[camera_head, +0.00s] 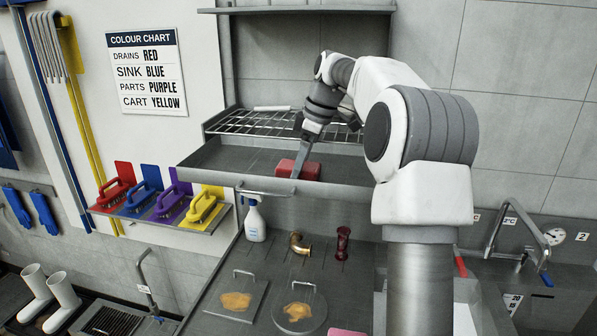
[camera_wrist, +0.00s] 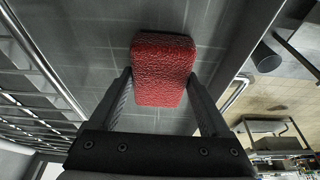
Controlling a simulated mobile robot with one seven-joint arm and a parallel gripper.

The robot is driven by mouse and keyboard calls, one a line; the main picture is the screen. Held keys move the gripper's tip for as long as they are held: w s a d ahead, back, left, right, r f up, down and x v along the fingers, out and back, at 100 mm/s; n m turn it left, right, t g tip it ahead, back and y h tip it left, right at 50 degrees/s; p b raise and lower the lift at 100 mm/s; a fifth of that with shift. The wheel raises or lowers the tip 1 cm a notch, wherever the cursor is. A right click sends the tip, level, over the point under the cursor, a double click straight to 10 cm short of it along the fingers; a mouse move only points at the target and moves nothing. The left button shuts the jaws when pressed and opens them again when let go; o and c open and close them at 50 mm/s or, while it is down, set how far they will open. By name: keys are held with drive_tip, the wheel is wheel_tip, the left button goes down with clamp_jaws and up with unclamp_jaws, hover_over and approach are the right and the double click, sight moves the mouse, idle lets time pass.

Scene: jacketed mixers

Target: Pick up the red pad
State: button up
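The red pad (camera_head: 284,168) is a textured block with rounded edges, lying in the grey tray-like shelf (camera_head: 235,160) under the wire rack. My gripper (camera_head: 297,172) reaches down to it, and one finger crosses in front of it in the head view. In the wrist view the red pad (camera_wrist: 164,68) sits between the two fingertips of my gripper (camera_wrist: 160,77), one finger along each side. The fingers stand wide apart and look open around it. Whether they touch its sides is hard to tell.
A wire rack (camera_head: 250,122) stands just behind and above the shelf. Below are a spray bottle (camera_head: 255,222), a brass elbow (camera_head: 299,244) and two soiled lids. A pink item (camera_head: 347,332) shows at the bottom edge.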

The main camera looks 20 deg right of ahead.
drive_tip(key=c, duration=0.6)
drive_tip(key=shift+o, duration=0.2)
drive_tip(key=shift+r, duration=0.1)
drive_tip(key=shift+r, duration=0.45)
drive_tip(key=v, duration=0.3)
drive_tip(key=shift+w+a+r, duration=0.2)
drive_tip(key=shift+w+r, duration=0.05)
drive_tip(key=s+d+r, duration=0.6)
drive_tip(key=d, duration=0.3)
drive_tip(key=shift+s+d+r, duration=0.2)
drive_tip(key=shift+s+r, duration=0.1)
drive_tip(key=o, duration=0.8)
drive_tip(key=c, duration=0.7)
